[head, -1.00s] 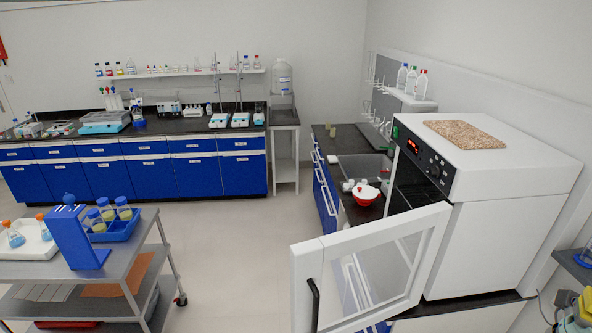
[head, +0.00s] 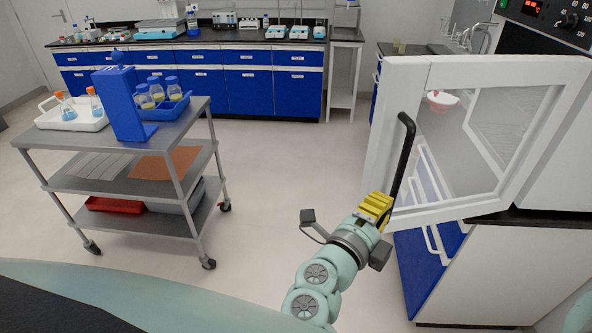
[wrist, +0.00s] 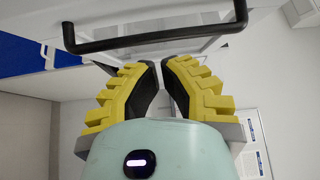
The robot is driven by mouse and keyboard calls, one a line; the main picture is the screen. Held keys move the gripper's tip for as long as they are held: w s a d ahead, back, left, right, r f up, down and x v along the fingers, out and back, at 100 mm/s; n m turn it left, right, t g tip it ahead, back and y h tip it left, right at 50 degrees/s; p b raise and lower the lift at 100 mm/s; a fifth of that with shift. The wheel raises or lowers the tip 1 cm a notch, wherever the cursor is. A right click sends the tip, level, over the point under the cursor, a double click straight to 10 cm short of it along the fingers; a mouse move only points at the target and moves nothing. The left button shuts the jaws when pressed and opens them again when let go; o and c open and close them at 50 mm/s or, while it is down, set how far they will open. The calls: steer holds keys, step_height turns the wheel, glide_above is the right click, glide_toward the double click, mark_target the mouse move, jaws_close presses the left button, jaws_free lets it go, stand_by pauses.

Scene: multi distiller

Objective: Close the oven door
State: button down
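The oven door (head: 405,150) stands wide open, a white frame around a clear window, swung out from the white oven (head: 565,150) at the right. Its black bar handle (head: 408,145) runs nearly upright near the door's outer edge. My gripper (head: 385,200), with yellow fingers, is by the lower part of the handle. In the wrist view, the fingertips (wrist: 160,64) are almost together, with nothing seen between them. The handle (wrist: 150,40) crosses that view just beyond the tips, and I cannot tell whether they touch it. The oven's inside is mostly hidden.
A grey cart (head: 180,130) with bottles and a white tray stands at the left. Blue cabinets (head: 260,90) line the back wall. A red and white bowl (head: 441,100) shows through the door window. Floor between cart and door is clear.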

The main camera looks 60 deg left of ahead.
step_height(320, 180, down, 2)
steer(key=s+a+g+y, duration=0.1)
steer(key=s+a+y, duration=0.1)
steer(key=s, duration=0.1)
steer(key=p, duration=0.3)
glide_toward(386, 176)
steer(key=shift+n+h, duration=0.4)
steer(key=x, duration=0.4)
steer(key=shift+w+a+r, duration=0.25)
steer(key=shift+w+r, duration=0.05)
steer(key=shift+w, duration=0.05)
steer(key=shift+w+a, duration=0.25)
steer(key=shift+w, duration=0.35)
steer(key=shift+w+f, duration=0.15)
steer(key=shift+w, duration=0.05)
steer(key=shift+a, duration=0.1)
